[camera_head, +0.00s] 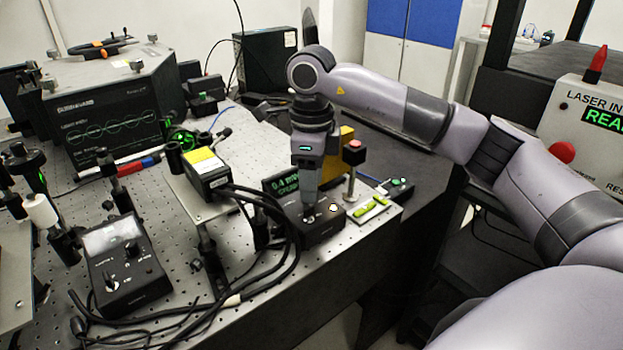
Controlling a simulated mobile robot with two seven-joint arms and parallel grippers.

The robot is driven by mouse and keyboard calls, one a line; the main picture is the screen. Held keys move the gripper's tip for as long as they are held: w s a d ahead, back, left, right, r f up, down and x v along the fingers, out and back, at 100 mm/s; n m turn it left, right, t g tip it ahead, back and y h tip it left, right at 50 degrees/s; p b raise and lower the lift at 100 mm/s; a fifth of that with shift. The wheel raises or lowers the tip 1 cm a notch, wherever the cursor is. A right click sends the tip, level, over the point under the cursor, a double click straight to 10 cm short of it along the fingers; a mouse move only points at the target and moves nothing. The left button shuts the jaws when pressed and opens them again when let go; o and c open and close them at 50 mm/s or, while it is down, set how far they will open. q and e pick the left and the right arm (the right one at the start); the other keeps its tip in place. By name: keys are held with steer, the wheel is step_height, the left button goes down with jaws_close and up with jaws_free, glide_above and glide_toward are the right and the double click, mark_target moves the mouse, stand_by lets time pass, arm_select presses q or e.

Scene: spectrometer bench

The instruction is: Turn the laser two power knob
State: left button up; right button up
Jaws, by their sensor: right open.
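My right gripper (309,208) points straight down over a small black control box (322,232) near the front right edge of the optical table. Its fingertips are at the box's top face, where they hide whatever knob is there. I cannot tell whether they touch it. A small pale light or button (333,208) shows just right of the fingertips. A green-lit display (283,183) stands behind the box, left of the gripper. Another black box with a meter (122,265) and a knob sits at the front left. No readable label shows which is laser two. My left gripper is not in view.
Black cables (272,255) loop across the table left of the control box. A yellow-labelled module (207,175) stands on a post behind them. A red-topped post (354,160) and green strips (371,209) are close to the right. A laser interlock box (585,118) is at far right.

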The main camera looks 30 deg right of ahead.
step_height(320, 180, up, 7)
steer(key=shift+r, duration=0.1)
stand_by(0.7)
